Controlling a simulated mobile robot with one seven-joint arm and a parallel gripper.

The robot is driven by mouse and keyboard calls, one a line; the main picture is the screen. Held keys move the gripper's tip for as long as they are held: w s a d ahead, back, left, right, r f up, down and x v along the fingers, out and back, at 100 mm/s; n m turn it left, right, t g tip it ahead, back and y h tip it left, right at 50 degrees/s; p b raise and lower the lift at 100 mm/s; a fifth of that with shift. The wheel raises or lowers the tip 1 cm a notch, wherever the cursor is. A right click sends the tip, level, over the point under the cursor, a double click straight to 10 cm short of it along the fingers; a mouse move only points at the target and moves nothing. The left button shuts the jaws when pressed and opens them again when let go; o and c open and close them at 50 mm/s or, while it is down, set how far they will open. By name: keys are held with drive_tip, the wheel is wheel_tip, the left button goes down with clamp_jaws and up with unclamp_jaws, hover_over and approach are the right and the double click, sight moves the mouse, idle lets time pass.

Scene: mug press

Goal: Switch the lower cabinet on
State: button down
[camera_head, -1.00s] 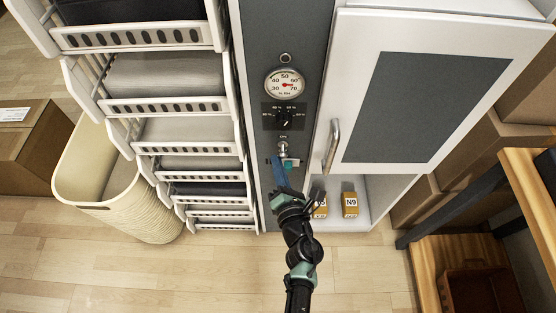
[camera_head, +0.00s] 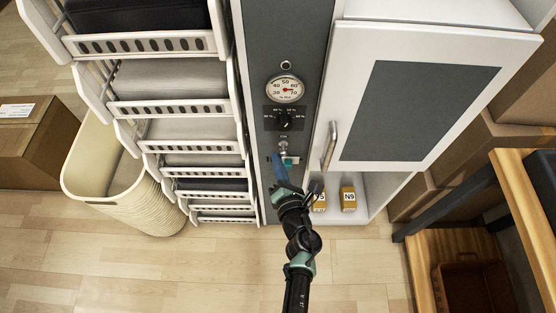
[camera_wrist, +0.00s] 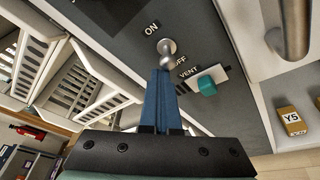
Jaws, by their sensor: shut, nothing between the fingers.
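The white cabinet (camera_head: 345,25) has a dark grey control panel (camera_head: 262,45) beside its door. A silver toggle switch (camera_wrist: 167,46) sits on that panel, between the ON label (camera_wrist: 152,27) and the OFF label; its rounded tip leans toward OFF in the wrist view. The switch also shows small in the head view (camera_head: 283,147). My gripper (camera_wrist: 161,73) is shut and empty. Its blue fingertips are just below the switch lever; I cannot tell whether they touch it. In the head view my gripper (camera_head: 278,158) partly covers the lower panel.
A teal slider (camera_wrist: 206,86) labelled VENT is close right of my fingers. A gauge (camera_head: 285,90) and black knob (camera_head: 284,119) are above the switch. The door handle (camera_head: 331,146) is to the right. A rack of trays (camera_head: 150,108) is left.

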drive_tip(key=shift+d+r+p, duration=0.2)
drive_tip(key=shift+r+p, duration=0.2)
drive_tip(key=shift+r, duration=0.3)
drive_tip(key=shift+f, duration=0.1)
drive_tip(key=shift+a+f+b, duration=0.2)
drive_tip(key=shift+f+b, duration=0.3)
drive_tip(key=shift+b, duration=0.05)
drive_tip(key=s+r+p, duration=0.1)
drive_tip(key=s+r, duration=0.1)
drive_tip(key=s, duration=0.7)
drive_tip(key=shift+s+a+r, duration=0.15)
drive_tip(key=shift+a+r, duration=0.05)
drive_tip(key=shift+r, duration=0.1)
